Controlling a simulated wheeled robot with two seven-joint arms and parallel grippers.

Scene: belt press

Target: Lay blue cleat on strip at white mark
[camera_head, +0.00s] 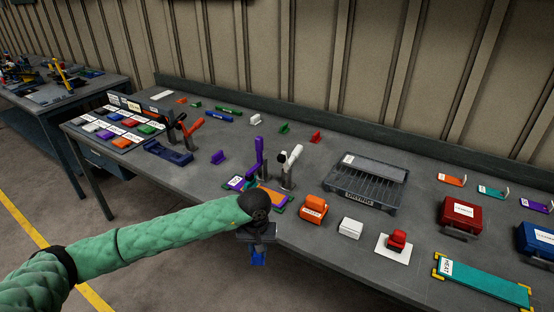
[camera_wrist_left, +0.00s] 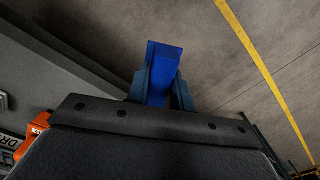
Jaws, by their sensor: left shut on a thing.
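My left gripper (camera_head: 258,254) is shut on the blue cleat (camera_head: 258,259), in front of the table's front edge. In the left wrist view the blue cleat (camera_wrist_left: 162,72) is gripped between the two dark fingers (camera_wrist_left: 161,88), with floor behind it. A purple strip (camera_head: 235,183) with a white patch and an orange strip (camera_head: 270,196) lie near the table's front edge, by the purple-handled and white-handled clamps. My arm partly covers that spot, and I cannot tell which strip bears the white mark. My right gripper is not in view.
The purple clamp (camera_head: 258,158) and white clamp (camera_head: 289,167) stand upright behind the strips. A teal plate (camera_head: 485,281) lies further right.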

